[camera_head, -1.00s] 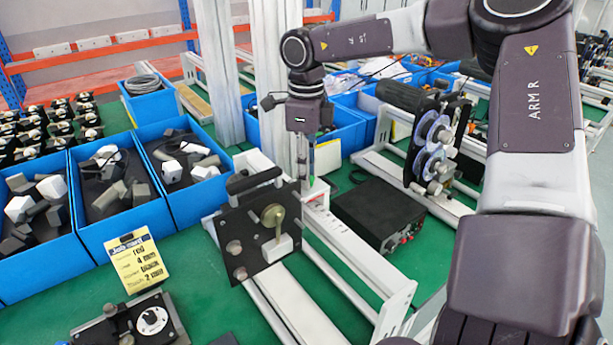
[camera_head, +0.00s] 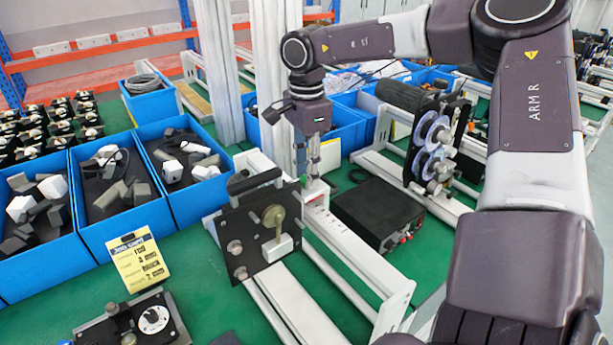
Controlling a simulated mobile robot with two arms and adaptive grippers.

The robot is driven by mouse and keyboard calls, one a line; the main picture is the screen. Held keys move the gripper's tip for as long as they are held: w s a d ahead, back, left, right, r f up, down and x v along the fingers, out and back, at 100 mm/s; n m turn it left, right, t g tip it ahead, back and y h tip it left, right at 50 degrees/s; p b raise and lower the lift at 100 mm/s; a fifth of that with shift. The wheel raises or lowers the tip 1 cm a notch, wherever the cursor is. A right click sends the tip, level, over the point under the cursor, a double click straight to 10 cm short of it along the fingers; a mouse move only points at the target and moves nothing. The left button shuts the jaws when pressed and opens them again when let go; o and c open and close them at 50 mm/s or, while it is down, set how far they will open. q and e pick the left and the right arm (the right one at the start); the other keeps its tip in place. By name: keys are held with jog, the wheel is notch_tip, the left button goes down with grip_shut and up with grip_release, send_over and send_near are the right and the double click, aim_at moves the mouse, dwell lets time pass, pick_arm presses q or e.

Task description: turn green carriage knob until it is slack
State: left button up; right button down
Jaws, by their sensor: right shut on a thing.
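My right gripper (camera_head: 307,176) points straight down at the white carriage block (camera_head: 318,196) on the rail, behind the black plate. Its fingers are shut low over the top of this block, on the green carriage knob. The knob itself is hidden between the fingers, so I cannot see its colour or how tight it is. My left gripper is not in view.
A black plate with a brass-coloured lever (camera_head: 272,218) stands just in front of the gripper. A black box (camera_head: 378,214) lies to the right, with a reel unit (camera_head: 431,146) beyond. Blue bins (camera_head: 122,207) and a yellow note (camera_head: 138,261) are at the left.

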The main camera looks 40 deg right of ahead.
jog(key=n, duration=0.4)
jog(key=c, duration=1.7)
grip_release()
